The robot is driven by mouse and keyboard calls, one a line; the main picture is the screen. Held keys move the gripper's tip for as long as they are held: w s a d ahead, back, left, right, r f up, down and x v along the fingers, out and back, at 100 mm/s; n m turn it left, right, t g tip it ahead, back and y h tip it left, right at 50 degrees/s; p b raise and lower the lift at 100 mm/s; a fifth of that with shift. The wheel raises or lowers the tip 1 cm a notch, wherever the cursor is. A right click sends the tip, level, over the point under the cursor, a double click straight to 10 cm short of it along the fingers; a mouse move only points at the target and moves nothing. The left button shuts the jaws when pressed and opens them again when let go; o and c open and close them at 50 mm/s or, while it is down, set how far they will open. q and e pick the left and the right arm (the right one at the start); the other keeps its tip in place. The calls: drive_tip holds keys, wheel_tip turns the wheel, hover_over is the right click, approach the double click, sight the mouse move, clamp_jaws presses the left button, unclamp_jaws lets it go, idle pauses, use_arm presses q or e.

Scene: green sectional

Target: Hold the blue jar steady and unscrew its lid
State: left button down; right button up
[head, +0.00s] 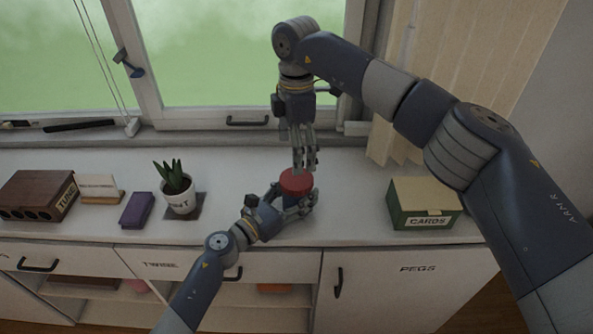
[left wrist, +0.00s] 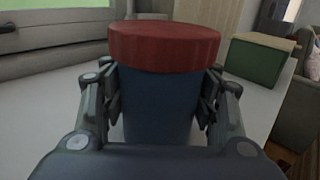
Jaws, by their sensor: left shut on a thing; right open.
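The blue jar (left wrist: 158,105) stands upright on the white counter, and its body also shows in part in the head view (head: 291,201). A red lid (left wrist: 165,47) sits on top of it; in the head view the lid (head: 297,180) is seen from above. My left gripper (head: 292,203) is shut on the jar's body, a finger on each side below the lid. My right gripper (head: 303,160) points down above the lid, open. Its fingertips overlap the lid's far edge in the picture; I cannot tell whether they touch it.
To the left on the counter (head: 345,215) are a potted plant (head: 180,195), a purple box (head: 137,209), a card in a wooden stand (head: 100,189) and a brown box (head: 38,194). A green cards box (head: 424,203) stands right. The counter between jar and cards box is clear.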

sight(296, 178)
drive_tip(key=m, duration=0.2)
drive_tip(key=shift+a+m, duration=0.1)
drive_tip(key=shift+m, duration=0.3)
drive_tip(key=shift+f, duration=0.15)
wheel_tip(296, 178, down, 8)
drive_tip(key=shift+r, duration=0.15)
